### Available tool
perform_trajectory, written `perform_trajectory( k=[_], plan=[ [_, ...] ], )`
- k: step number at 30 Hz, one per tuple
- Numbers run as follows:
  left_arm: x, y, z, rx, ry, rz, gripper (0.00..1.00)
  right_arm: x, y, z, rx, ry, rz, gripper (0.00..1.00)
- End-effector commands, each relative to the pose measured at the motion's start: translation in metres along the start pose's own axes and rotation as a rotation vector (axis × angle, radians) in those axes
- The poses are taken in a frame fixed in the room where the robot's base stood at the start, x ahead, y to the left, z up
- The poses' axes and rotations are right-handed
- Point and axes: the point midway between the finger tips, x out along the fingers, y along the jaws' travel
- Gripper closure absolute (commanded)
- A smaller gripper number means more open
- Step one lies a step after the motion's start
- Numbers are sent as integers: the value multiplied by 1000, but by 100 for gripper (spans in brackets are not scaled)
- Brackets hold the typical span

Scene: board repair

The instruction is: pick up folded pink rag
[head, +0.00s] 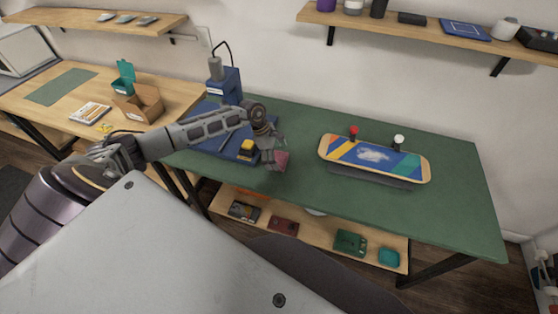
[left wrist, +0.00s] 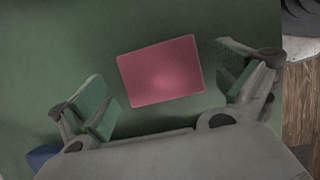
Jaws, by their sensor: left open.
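The folded pink rag (left wrist: 161,71) lies flat on the green tabletop in the left wrist view, a rectangle slightly turned. In the head view a small part of the rag (head: 282,159) shows beside my left gripper (head: 272,158). The left wrist view shows my left gripper (left wrist: 168,90) open, with one finger on each side of the rag and a gap of green surface between each finger and the rag. I cannot tell how high the fingers are above the table. My right gripper is not in view.
A skateboard deck (head: 375,158) on a dark stand is to the right on the green table (head: 450,205). The wooden table (head: 40,113) holds a cardboard box (head: 140,103).

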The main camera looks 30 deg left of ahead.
Motion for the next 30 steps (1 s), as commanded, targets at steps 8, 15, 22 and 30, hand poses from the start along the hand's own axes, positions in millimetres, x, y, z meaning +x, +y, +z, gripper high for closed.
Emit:
perform_trajectory(
  k=[8, 15, 22, 30],
  plan=[
    [8, 0, 0, 0, 0, 0, 0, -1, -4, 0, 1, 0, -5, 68],
    [8, 0, 0, 0, 0, 0, 0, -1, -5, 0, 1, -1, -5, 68],
    [8, 0, 0, 0, 0, 0, 14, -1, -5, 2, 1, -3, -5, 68],
    [8, 0, 0, 0, 0, 0, 36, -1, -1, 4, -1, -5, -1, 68]
  ],
)
